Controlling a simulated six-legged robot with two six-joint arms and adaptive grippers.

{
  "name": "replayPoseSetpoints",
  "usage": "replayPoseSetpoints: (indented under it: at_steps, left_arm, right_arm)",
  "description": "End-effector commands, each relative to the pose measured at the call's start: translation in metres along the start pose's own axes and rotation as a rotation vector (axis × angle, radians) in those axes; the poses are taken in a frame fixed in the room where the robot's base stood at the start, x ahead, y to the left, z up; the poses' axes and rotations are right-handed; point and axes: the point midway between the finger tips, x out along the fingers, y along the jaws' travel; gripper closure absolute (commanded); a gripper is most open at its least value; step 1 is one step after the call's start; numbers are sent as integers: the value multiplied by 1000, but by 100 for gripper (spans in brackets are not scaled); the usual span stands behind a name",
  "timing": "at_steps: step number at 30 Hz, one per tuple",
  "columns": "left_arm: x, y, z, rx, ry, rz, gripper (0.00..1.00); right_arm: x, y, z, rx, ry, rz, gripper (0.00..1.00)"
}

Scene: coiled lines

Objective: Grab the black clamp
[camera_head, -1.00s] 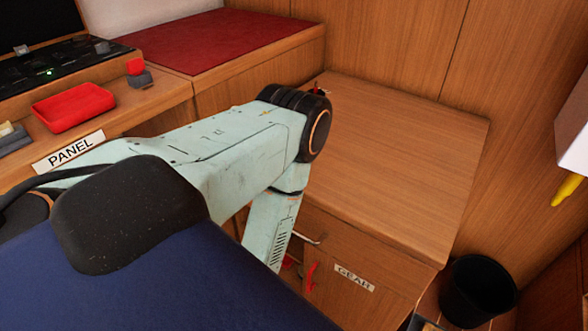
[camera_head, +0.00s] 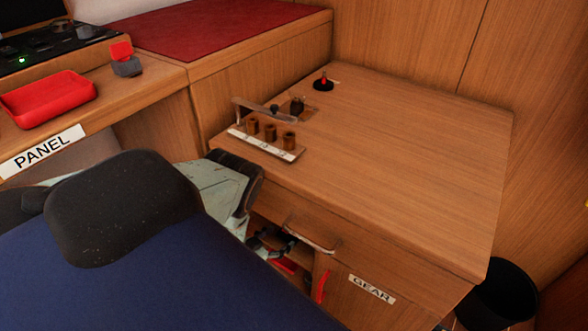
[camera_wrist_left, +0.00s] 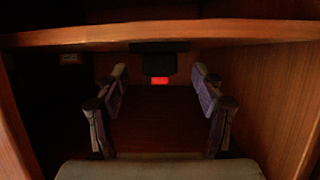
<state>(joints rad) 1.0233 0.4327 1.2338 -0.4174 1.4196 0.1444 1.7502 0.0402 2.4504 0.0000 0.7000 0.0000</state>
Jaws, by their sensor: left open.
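In the left wrist view a dark, blocky black object (camera_wrist_left: 158,64) with a red patch below it is at the back of a dim wooden compartment; it may be the black clamp, but it is too dark to be sure. My left gripper (camera_wrist_left: 160,76) is open and empty, its fingers to either side of that object in the picture and apart from it. In the head view my left gripper (camera_head: 268,241) is at the open shelf under the wooden counter, partly hidden by my arm. My right gripper is not in view.
The wooden counter (camera_head: 400,160) holds a rack with several brown cylinders (camera_head: 270,133) and a small black-and-red item (camera_head: 323,83).

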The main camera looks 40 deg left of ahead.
Motion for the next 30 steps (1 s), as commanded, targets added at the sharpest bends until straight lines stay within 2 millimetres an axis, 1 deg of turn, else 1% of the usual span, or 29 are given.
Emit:
replayPoseSetpoints:
  at_steps: [1,3,10,15,18,23,30]
  left_arm:
    - [8,1,-2,0,2,1,32]
    - [16,0,-6,0,1,1,32]
    - [32,-1,-13,0,0,0,32]
    - [58,-3,-23,0,2,1,32]
    - [71,-4,-27,1,0,0,32]
    - [78,-4,-26,0,-3,-1,32]
    - [78,-4,-27,0,-3,-1,32]
  right_arm:
    - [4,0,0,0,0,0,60]
    - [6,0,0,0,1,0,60]
    - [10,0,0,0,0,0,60]
    - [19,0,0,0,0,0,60]
    - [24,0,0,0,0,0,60]
    - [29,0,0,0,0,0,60]
    - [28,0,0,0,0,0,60]
